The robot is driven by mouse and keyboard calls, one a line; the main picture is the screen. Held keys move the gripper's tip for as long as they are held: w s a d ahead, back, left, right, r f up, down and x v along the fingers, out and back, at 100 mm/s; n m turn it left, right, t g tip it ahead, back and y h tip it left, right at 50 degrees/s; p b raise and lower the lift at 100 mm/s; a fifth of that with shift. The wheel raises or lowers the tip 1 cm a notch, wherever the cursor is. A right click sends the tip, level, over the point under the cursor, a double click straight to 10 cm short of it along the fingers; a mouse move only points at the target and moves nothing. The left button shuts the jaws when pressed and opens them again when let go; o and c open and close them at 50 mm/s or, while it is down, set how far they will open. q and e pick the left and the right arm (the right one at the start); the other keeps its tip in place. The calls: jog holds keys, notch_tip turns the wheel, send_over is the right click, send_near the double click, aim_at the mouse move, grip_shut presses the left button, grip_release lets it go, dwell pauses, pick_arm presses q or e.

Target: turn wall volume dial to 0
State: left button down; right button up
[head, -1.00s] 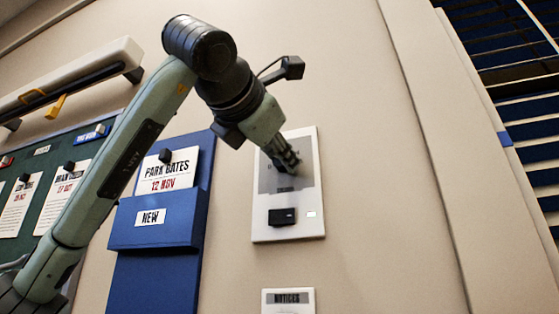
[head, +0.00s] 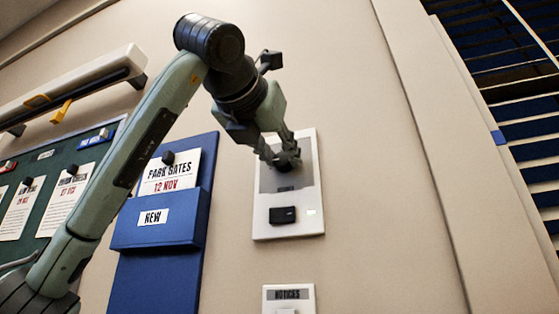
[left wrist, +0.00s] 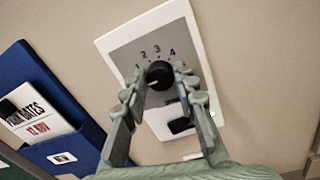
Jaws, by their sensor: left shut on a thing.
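The volume dial is a round black knob with a pale pointer mark, on a grey and white wall plate (head: 263,222). In the left wrist view the knob (left wrist: 159,73) sits below the printed 2, 3 and 4. Its mark points to the lower left; the number at that side is partly hidden by a finger. My left gripper (head: 283,156) is at the plate, its fingers on both sides of the knob and shut on it. In the left wrist view the gripper (left wrist: 156,83) spans the knob. My right gripper is not in view.
A black switch (head: 282,215) and a small lit patch are lower on the plate. A blue holder (head: 160,225) with a PARK GATES card hangs to the left. A NOTICES plate (head: 288,296) is below. Bare wall lies to the right, before slatted blinds (head: 530,130).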

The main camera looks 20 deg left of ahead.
pick_arm(q)
jog(key=shift+f, duration=0.15)
jog(key=c, duration=1.2)
grip_release()
jog(key=shift+s, duration=0.1)
jog(key=s, duration=1.2)
jog(key=shift+d+f, duration=0.1)
